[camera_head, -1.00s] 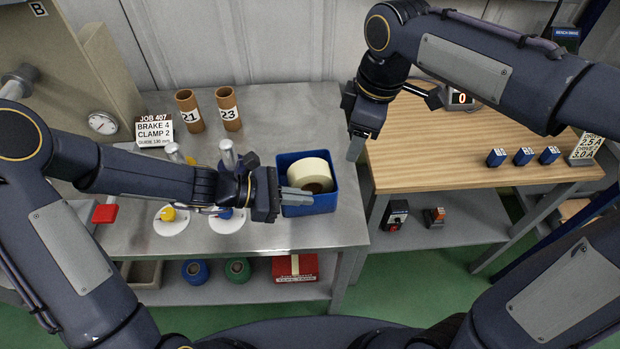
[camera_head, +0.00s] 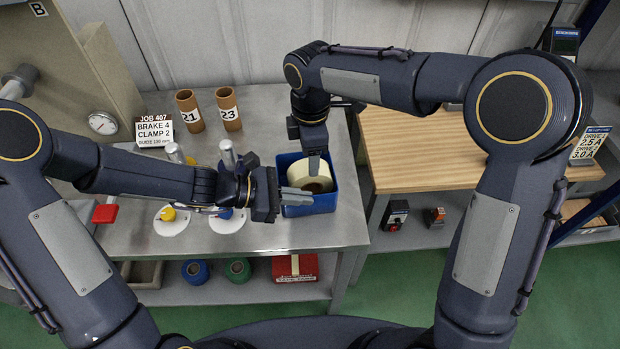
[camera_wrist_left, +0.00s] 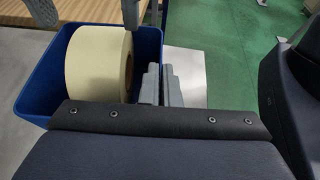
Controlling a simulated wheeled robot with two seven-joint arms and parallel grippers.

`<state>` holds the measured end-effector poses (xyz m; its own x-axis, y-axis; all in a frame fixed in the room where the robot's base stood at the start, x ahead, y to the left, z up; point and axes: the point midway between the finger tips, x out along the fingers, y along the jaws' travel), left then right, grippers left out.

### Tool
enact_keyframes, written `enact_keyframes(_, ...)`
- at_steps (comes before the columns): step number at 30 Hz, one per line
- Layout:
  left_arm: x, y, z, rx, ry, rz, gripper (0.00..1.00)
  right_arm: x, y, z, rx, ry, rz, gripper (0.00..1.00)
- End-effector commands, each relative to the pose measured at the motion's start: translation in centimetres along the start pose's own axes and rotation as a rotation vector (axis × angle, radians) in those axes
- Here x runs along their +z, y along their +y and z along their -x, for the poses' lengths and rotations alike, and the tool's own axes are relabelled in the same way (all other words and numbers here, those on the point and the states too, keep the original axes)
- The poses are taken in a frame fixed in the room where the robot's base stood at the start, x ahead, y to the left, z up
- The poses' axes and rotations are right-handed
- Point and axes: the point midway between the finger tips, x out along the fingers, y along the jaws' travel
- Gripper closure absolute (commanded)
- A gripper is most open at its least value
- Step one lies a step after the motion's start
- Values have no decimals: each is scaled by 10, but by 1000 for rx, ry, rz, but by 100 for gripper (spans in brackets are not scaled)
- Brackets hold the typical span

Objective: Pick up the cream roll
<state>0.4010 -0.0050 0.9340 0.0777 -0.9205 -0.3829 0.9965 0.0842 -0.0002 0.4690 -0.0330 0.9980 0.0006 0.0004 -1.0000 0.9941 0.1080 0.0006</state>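The cream roll (camera_head: 313,171) lies on its side in a blue bin (camera_head: 313,205) on the metal bench, its brown core facing front. In the left wrist view the roll (camera_wrist_left: 97,62) fills the left part of the bin (camera_wrist_left: 38,88). My left gripper (camera_head: 296,195) is at the bin's left front, its fingers over the bin beside the roll. In the left wrist view its fingers (camera_wrist_left: 161,84) are together with nothing between them. My right gripper (camera_head: 315,164) points down above the roll's back part. Its finger gap is not clear.
Two brown tubes, 21 (camera_head: 189,111) and 23 (camera_head: 229,109), stand at the back of the bench. A wooden table (camera_head: 430,150) stands to the right across a narrow gap.

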Motion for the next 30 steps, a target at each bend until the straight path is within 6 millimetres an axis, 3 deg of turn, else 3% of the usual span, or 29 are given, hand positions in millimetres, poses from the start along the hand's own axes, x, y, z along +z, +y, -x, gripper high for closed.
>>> enact_keyframes(9, 0, 0, 0, 0, 0, 0, 100, -2, -3, -43, -2, -1, 0, 44)
enact_keyframes(18, 0, 0, 0, 0, 0, 0, 100, -2, -3, -47, -1, 0, -1, 45)
enact_keyframes(27, 0, 0, 0, 0, 0, 0, 100, -2, -3, -47, 0, 0, -1, 84)
enact_keyframes(30, 0, 0, 0, 0, 0, 0, 100, -2, -3, -46, 1, 0, -1, 85)
